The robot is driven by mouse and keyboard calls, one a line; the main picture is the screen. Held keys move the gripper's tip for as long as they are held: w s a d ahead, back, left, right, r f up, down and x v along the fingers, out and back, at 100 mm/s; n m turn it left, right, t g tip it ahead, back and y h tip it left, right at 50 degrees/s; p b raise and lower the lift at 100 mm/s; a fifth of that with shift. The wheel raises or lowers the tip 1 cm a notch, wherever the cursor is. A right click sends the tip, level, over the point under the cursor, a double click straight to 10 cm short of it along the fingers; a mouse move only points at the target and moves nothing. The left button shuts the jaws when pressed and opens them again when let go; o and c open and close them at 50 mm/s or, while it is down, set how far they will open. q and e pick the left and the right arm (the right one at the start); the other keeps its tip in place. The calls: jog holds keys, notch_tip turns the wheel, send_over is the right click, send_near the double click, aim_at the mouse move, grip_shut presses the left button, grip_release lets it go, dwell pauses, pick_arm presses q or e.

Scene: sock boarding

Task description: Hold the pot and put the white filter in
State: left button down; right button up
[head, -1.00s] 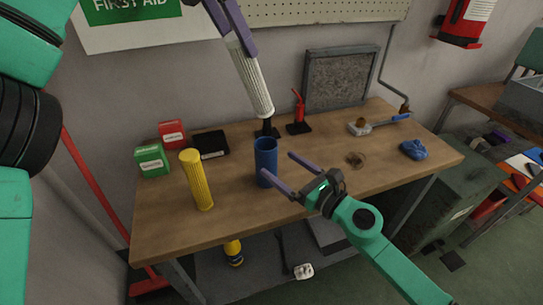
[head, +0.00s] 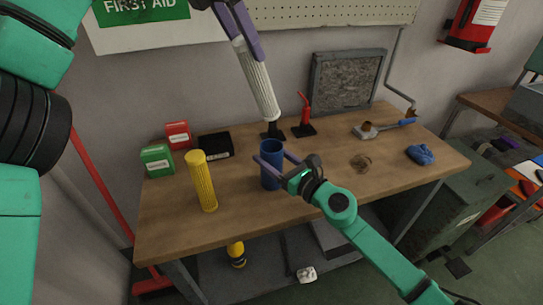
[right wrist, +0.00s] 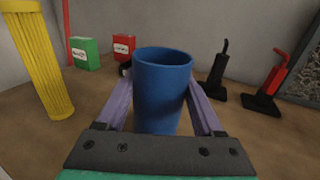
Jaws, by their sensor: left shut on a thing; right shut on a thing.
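The blue pot (head: 270,166) stands upright on the workbench, its open top facing up. It also shows in the right wrist view (right wrist: 162,95). My right gripper (head: 271,158) is shut on the pot, one purple finger on each side. My left gripper (head: 243,36) is shut on the upper end of the white ribbed filter (head: 260,88). The filter hangs at a slant in the air, its lower end above and behind the pot in the head view. A yellow ribbed filter (head: 202,182) stands on the bench left of the pot.
Green (head: 157,160) and red (head: 178,135) boxes and a black case (head: 216,145) stand at the back left. A black stand (head: 272,130) and a red-handled tool (head: 305,118) are behind the pot. A blue rag (head: 420,154) lies at the right. The bench front is clear.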

pick_arm(q)
notch_tip(320, 180, down, 10)
jog(key=shift+r, duration=0.25)
jog(key=shift+c, duration=1.2)
grip_release()
jog(key=v, duration=1.2)
jog(key=shift+a, duration=0.1)
